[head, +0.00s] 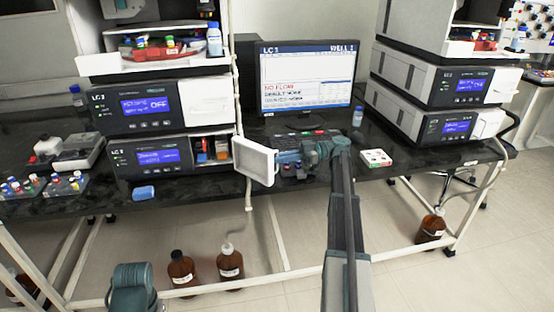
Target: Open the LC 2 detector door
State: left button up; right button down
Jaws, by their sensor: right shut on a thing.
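The LC 2 stack stands at the left of the bench in the head view. Its lower unit (155,157), the detector, has a lit blue display. The detector door (254,163), a white frame-shaped panel, is swung out from the unit toward me. The detector's opening (211,148) shows small red, blue and orange parts inside. My right gripper (279,160) is shut on the door's right edge, its fingers small and partly hard to make out. My left gripper is not in view; only a teal part of my left arm shows at the bottom.
A monitor (306,80) and keyboard (300,140) are behind my right gripper. A second stack (445,105) stands at the right. A white tray (376,158) and small bottle (357,116) are right of my wrist. A blue-capped vial (144,193) lies near the front edge.

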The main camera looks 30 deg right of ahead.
jog(key=shift+w+d, duration=0.4)
jog(key=shift+w, duration=0.1)
jog(key=c, duration=0.9)
grip_release()
jog(key=shift+w+d+f, duration=0.1)
jog(key=shift+c, duration=0.2)
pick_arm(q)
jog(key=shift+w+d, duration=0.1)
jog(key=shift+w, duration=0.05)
pick_arm(e)
jog(key=shift+s+a, duration=0.2)
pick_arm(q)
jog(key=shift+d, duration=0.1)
pick_arm(e)
jog(key=shift+d, duration=0.1)
